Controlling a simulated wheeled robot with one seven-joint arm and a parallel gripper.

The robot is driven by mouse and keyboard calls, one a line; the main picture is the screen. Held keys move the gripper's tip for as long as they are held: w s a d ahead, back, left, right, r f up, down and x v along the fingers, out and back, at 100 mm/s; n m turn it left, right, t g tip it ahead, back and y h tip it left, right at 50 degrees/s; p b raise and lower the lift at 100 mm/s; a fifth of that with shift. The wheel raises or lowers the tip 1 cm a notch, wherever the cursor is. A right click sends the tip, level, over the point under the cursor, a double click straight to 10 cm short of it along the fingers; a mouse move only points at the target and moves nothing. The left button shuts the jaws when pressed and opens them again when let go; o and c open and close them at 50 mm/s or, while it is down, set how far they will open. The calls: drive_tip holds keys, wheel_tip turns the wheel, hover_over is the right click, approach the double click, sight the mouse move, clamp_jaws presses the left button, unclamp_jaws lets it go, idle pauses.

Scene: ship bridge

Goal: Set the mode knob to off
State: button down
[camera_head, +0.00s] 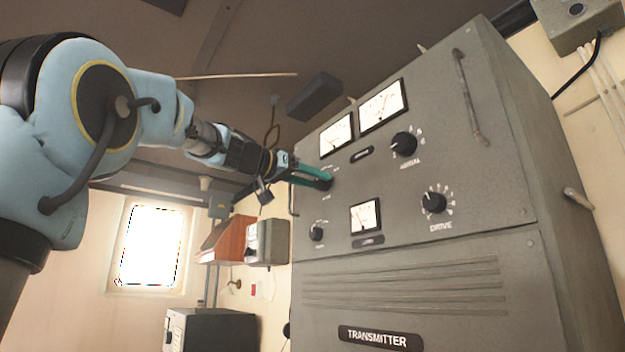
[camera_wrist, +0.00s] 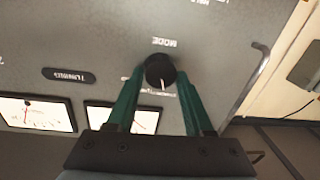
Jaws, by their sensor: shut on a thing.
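The black round mode knob (camera_wrist: 160,70) sits on the grey transmitter panel, with its MODE label upside down in the wrist view. Its white pointer line points toward the bottom of that view, at small lettering too blurred to read. My gripper (camera_wrist: 161,76) has its two green fingers on either side of the knob and is shut on it. In the head view my gripper (camera_head: 325,180) reaches the panel's left side from the left, and its fingers partly cover the knob (camera_head: 327,185).
The transmitter cabinet (camera_head: 400,270) also bears a DRIVE knob (camera_head: 433,202), another large knob (camera_head: 403,143), a small knob (camera_head: 316,233) and several meters. A handle (camera_head: 468,95) stands out at the upper right; another handle (camera_wrist: 258,62) shows in the wrist view.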

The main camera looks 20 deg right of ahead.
drive_tip(key=shift+n, duration=0.3)
drive_tip(key=n+b, duration=0.1)
drive_tip(key=n, duration=0.1)
drive_tip(key=shift+w+n, duration=0.1)
drive_tip(key=shift+n, duration=0.2)
drive_tip(key=shift+n+y+b, duration=0.3)
drive_tip(key=shift+n+b, duration=0.05)
drive_tip(key=shift+n, duration=1.85)
drive_tip(key=shift+c, duration=1.4)
unclamp_jaws()
drive_tip(key=b+v, duration=0.4)
drive_tip(key=v, duration=0.6)
drive_tip(key=shift+a, duration=0.45)
